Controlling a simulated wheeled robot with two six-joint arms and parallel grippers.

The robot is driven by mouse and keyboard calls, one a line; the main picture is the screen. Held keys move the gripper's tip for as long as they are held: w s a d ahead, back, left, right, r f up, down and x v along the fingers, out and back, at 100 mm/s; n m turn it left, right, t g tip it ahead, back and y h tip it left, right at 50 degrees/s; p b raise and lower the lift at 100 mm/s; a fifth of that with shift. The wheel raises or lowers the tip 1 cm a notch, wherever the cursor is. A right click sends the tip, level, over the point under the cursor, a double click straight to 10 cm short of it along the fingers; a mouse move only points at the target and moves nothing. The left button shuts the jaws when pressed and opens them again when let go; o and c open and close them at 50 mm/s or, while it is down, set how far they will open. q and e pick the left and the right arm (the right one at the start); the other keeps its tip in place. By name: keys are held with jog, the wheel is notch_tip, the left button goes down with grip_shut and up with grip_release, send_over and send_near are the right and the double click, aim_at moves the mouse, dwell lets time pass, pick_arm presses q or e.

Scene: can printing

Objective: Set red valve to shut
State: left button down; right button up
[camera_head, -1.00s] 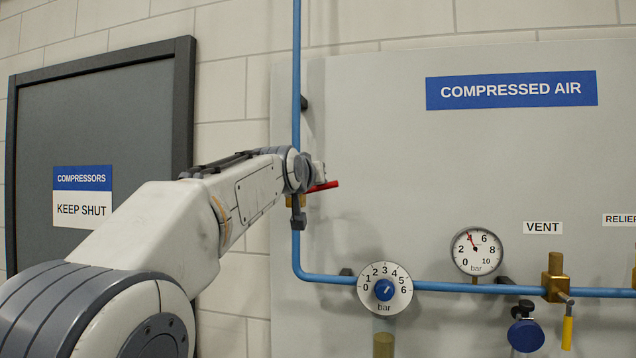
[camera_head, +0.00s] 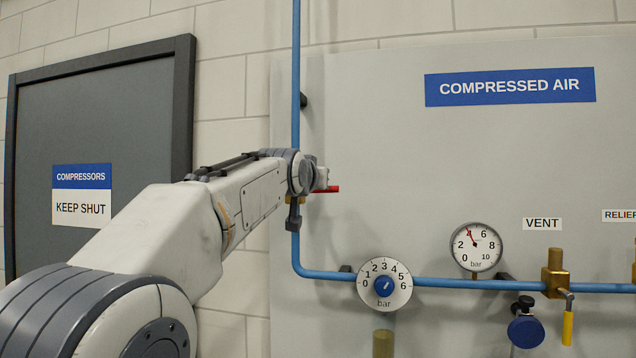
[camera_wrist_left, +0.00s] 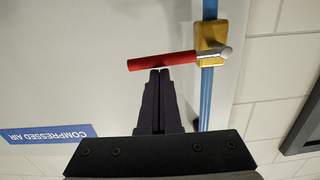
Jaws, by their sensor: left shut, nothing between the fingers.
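The red valve handle (camera_head: 327,189) points right from the vertical blue pipe in the head view and lies about level, across the pipe. In the left wrist view the red handle (camera_wrist_left: 162,61) runs from a brass valve body (camera_wrist_left: 211,44) on the pipe, nearly square to it. My left gripper (camera_wrist_left: 160,73) is shut and empty, its fingertips right at the handle's edge; I cannot tell whether they touch. In the head view my arm hides most of the valve body and the gripper fingers.
The blue pipe (camera_head: 296,100) bends right to a regulator dial (camera_head: 385,285) and a pressure gauge (camera_head: 476,248). A brass vent valve with a yellow handle (camera_head: 567,328) is at the right. A grey door (camera_head: 110,120) is at the left. The panel right of the handle is clear.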

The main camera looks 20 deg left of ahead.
pick_arm(q)
jog(key=s+r+b, duration=0.2)
jog(key=s+r, duration=0.2)
jog(key=s, duration=0.7)
jog(key=s+d+f+m+g+h, duration=0.1)
jog(key=s+d+f+g, duration=0.15)
jog(key=d+f, duration=0.55)
jog(key=s+d+f+m+g+h, duration=0.2)
jog(key=d+f+g, duration=0.15)
jog(key=f, duration=0.85)
jog(key=s+d+f+m+g+h, duration=0.1)
jog(key=s+d+f+g, duration=0.3)
jog(key=f, duration=0.7)
jog(key=s+f+m+g+y, duration=0.2)
jog(key=s+f+g, duration=0.5)
jog(key=s+f, duration=1.5)
jog(key=shift+s+d+f+m, duration=0.15)
jog(key=shift+s+f+m, duration=0.1)
jog(key=shift+s+m, duration=0.45)
